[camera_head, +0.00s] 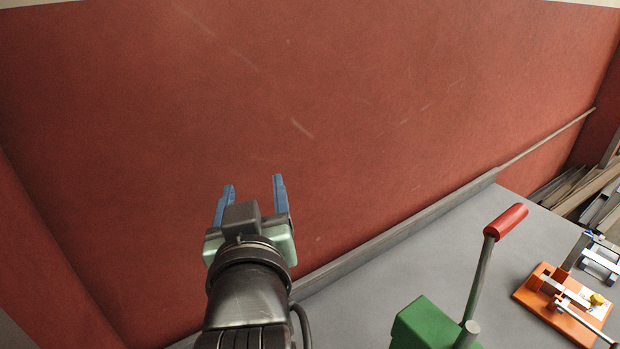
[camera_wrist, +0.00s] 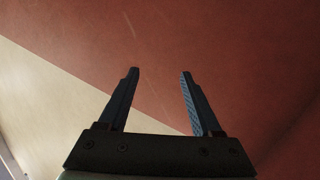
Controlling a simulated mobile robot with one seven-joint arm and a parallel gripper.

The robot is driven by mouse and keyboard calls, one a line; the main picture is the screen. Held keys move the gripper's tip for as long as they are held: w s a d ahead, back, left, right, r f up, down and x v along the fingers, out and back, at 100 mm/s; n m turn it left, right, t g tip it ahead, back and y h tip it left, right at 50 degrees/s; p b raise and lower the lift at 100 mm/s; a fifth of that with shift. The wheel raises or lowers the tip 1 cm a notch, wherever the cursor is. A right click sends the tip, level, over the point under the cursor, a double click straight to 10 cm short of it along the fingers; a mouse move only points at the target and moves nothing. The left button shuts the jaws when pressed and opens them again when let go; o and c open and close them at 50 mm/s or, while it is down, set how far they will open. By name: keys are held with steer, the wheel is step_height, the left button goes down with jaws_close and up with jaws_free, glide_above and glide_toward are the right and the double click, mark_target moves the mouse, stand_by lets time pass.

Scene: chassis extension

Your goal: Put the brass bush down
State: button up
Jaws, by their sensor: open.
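My gripper (camera_head: 253,183) is raised in front of the red wall, its two blue fingers spread apart with nothing between them. The wrist view also shows the open, empty fingers (camera_wrist: 160,72) against the red wall and a pale surface. A small brass-coloured piece (camera_head: 597,299) shows on an orange fixture (camera_head: 537,301) at the far right of the bench. It is too small to tell whether this is the brass bush. My gripper is far to the left of it and touches nothing.
The grey bench top (camera_head: 390,272) has a raised edge along the wall. A green machine (camera_head: 424,326) with a red-handled lever (camera_head: 506,221) stands at the front. Metal bars (camera_head: 590,190) lie at the far right. Bare bench lies between the lever and the wall.

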steer(key=s+d+r+m+t+h, duration=0.1)
steer(key=s+d+r+t, duration=0.1)
steer(key=r, duration=0.7)
steer(key=s+d+r+m+t+h, duration=0.1)
steer(key=s+d+r+t, duration=0.1)
steer(key=s+r+t, duration=0.3)
steer(key=s+d+r+m+t, duration=0.1)
steer(key=s+d+r+t, duration=0.2)
steer(key=r, duration=1)
steer(key=s, duration=0.2)
steer(key=shift+s+r+t+h, duration=0.25)
steer(key=shift+s+t+h, duration=0.05)
steer(key=shift+t+h, duration=0.1)
steer(key=shift+f, duration=0.15)
